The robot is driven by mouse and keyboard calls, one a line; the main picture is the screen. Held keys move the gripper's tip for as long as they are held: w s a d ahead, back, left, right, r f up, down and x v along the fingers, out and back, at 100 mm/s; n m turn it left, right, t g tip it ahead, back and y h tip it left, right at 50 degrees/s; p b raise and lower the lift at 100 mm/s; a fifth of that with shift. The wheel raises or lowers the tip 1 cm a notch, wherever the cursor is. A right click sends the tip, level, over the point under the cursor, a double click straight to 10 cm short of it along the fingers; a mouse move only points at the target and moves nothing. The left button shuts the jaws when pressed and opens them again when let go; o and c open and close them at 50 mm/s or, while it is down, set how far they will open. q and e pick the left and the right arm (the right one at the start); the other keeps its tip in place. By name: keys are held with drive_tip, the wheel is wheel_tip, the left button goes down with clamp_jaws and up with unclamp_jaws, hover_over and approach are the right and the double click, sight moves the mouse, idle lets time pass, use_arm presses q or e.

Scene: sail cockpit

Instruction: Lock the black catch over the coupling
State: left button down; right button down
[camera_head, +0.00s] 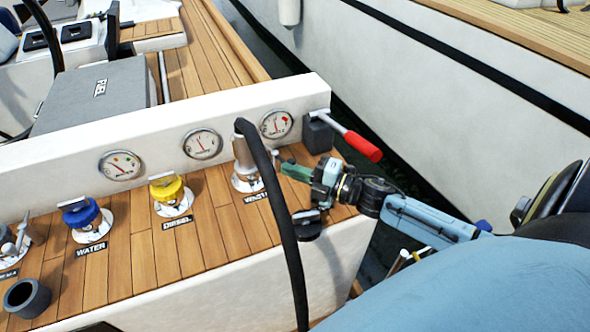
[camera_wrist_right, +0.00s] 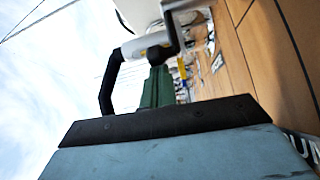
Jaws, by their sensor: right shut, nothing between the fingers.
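My right gripper (camera_head: 284,168) comes in from the right, with green fingers close beside the coupling. In the right wrist view the fingers (camera_wrist_right: 158,88) are together and empty. In the head view the catch is too small to make out. My left gripper is not in view.
A yellow diesel cap (camera_head: 166,189) and a blue water cap (camera_head: 82,213) stand on the deck to the left. A dark cup (camera_head: 27,298) is at lower left. A red-handled lever (camera_head: 360,146) sticks out behind the gripper. The gauge wall (camera_head: 160,150) runs behind.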

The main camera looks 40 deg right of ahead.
drive_tip(key=shift+d, duration=0.1)
drive_tip(key=shift+d+f+n+g+y+b, duration=0.15)
drive_tip(key=shift+d+n+g+y+b, duration=0.4)
drive_tip(key=shift+n+y, duration=0.2)
drive_tip(key=shift+w+d+y, duration=0.15)
drive_tip(key=shift+d+y, duration=0.2)
drive_tip(key=shift+d, duration=1)
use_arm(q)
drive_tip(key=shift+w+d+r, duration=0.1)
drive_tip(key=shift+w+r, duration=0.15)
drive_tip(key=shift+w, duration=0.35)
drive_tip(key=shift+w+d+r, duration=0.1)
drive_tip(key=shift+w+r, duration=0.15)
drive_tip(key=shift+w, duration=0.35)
use_arm(e)
drive_tip(key=shift+d, duration=0.1)
